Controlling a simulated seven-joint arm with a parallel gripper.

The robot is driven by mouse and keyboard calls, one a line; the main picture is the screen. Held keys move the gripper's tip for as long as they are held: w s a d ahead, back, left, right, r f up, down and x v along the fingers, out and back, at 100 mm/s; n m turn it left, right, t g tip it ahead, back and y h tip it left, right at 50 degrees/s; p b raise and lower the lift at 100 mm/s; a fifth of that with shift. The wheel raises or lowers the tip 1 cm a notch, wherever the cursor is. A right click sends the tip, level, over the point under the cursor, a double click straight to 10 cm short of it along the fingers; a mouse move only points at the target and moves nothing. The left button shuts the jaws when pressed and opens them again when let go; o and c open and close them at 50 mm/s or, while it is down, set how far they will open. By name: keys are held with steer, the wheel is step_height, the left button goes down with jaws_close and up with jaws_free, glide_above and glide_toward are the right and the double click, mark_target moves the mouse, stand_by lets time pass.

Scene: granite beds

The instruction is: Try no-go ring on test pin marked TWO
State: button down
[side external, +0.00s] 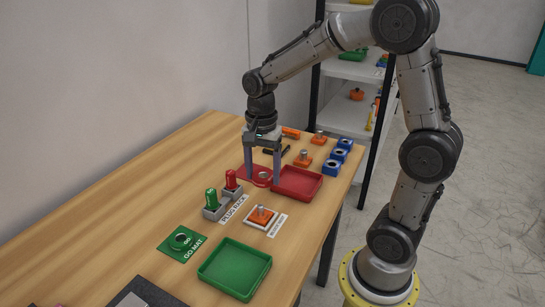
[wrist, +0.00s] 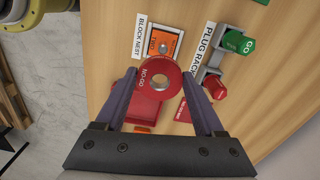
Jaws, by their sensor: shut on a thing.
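My gripper (side external: 263,180) points down over the table by the red tray. It is shut on the red no-go ring (wrist: 173,68), with a finger on either side of it. The ring is flat, with a centre hole and NO-GO lettering; it also shows between the fingers in the side view (side external: 263,176). Its height above the table is hard to tell. The orange test block (wrist: 164,37) with a metal pin sits in the block nest; its lettering seems to read TWO. It also shows in the side view (side external: 254,218), nearer the camera than my gripper.
The plug rack (side external: 213,214) holds upright green (side external: 211,198) and red (side external: 231,180) plugs. The red tray (side external: 298,184) is right of my gripper, the red mat (side external: 246,170) left. A green mat (side external: 170,247) bears a green ring. A green tray (side external: 235,268) is near. Orange and blue blocks (side external: 336,160) stand behind.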

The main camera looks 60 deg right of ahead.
mark_target(260, 206)
steer(key=shift+a+r+n, duration=0.1)
steer(key=shift+a+n, duration=0.2)
steer(key=shift+a, duration=0.55)
steer(key=shift+f, duration=2.8)
steer(key=shift+f, duration=2.45)
stand_by(0.4)
steer(key=shift+w+r, duration=0.1)
steer(key=shift+r, duration=3.4)
